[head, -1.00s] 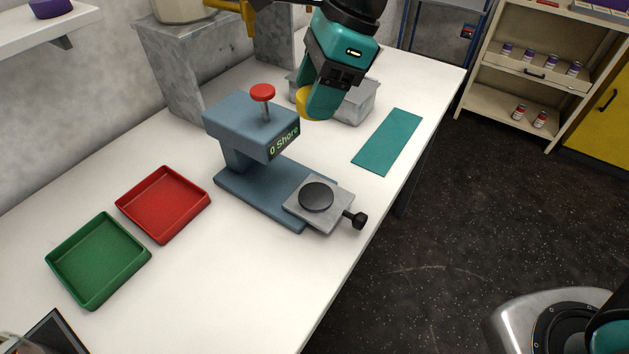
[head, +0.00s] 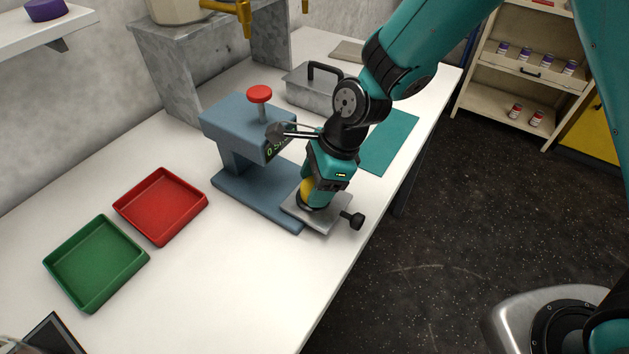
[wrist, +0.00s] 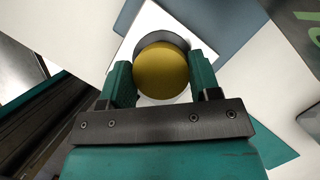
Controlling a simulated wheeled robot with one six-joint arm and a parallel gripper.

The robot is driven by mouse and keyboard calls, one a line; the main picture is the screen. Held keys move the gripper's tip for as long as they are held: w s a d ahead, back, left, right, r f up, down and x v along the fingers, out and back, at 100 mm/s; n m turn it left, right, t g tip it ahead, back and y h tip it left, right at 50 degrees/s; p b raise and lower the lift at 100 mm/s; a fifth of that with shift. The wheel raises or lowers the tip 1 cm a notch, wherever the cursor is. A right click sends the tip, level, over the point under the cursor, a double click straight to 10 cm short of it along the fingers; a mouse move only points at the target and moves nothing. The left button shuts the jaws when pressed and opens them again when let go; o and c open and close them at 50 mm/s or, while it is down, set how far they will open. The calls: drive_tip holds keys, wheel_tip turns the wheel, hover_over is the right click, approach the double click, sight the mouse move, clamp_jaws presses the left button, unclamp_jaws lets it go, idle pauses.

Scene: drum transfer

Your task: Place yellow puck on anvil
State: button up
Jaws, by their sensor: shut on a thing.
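The yellow puck (wrist: 161,72) is between the two fingers of my gripper (wrist: 162,80) in the wrist view. In the head view the puck (head: 307,187) shows partly beside my gripper (head: 316,196). My gripper is shut on it and is low over the anvil, a dark round disc (wrist: 160,38) on a light square plate. The puck covers most of the disc in the wrist view. In the head view my gripper hides most of the disc, and the plate (head: 326,222) shows around it. I cannot tell whether the puck touches the disc.
The blue-grey tester (head: 240,130) with a red knob (head: 259,94) stands just left of my gripper. A black knob (head: 353,220) juts from the plate. A red tray (head: 190,215) and a green tray (head: 130,270) lie left. A metal box (head: 312,92) stands behind.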

drive_tip(key=shift+f, duration=0.2)
drive_tip(key=o, duration=0.9)
drive_tip(key=s+b+v, duration=0.1)
drive_tip(key=v, duration=1.1)
drive_tip(key=s+d+r+n, duration=0.2)
drive_tip(key=s+n, duration=0.3)
drive_tip(key=n, duration=0.3)
drive_tip(key=s+d+r+n, duration=0.2)
drive_tip(key=s+n, duration=0.3)
drive_tip(key=n, duration=0.3)
drive_tip(key=s+d+r+n, duration=0.2)
drive_tip(key=s+r+n, duration=0.2)
drive_tip(key=s+n, duration=0.2)
drive_tip(key=shift+d+n+t, duration=0.3)
drive_tip(key=shift+d+n, duration=0.05)
drive_tip(key=shift+n, duration=0.55)
